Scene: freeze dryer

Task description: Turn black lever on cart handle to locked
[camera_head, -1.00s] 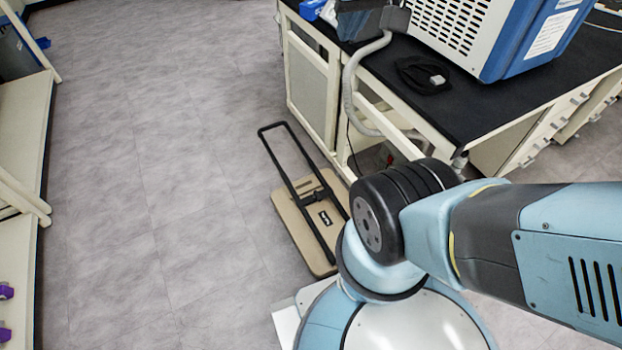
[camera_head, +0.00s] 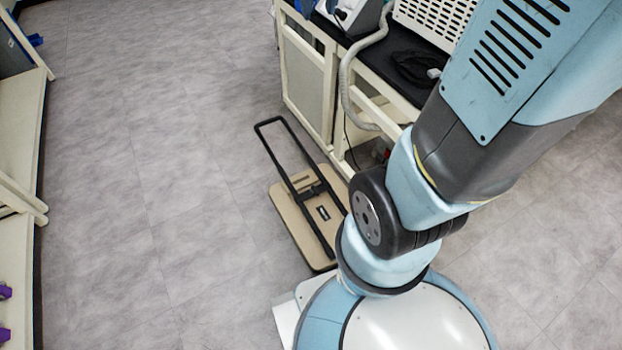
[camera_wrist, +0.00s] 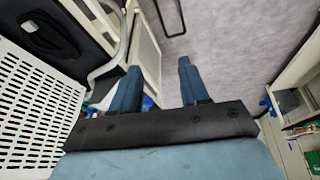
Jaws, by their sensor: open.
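The cart (camera_head: 290,215) is a flat tan platform on the floor beside the bench, with a black folding handle (camera_head: 276,150) reaching toward the upper left. A small black part with a label (camera_head: 322,212) sits on the platform between the handle bars. I cannot make out the lever or its position. In the wrist view, part of the black handle (camera_wrist: 178,32) shows at the top, beyond the fingertips. My gripper (camera_wrist: 155,55) has two blue fingers spread apart with nothing between them. It is not in the head view, and it is well apart from the handle.
A bench (camera_head: 310,75) with a black top carries a white slatted machine (camera_head: 435,22) and a grey hose (camera_head: 346,90), close to the cart's right. Cream shelving (camera_head: 22,150) stands at the far left. The floor between is clear.

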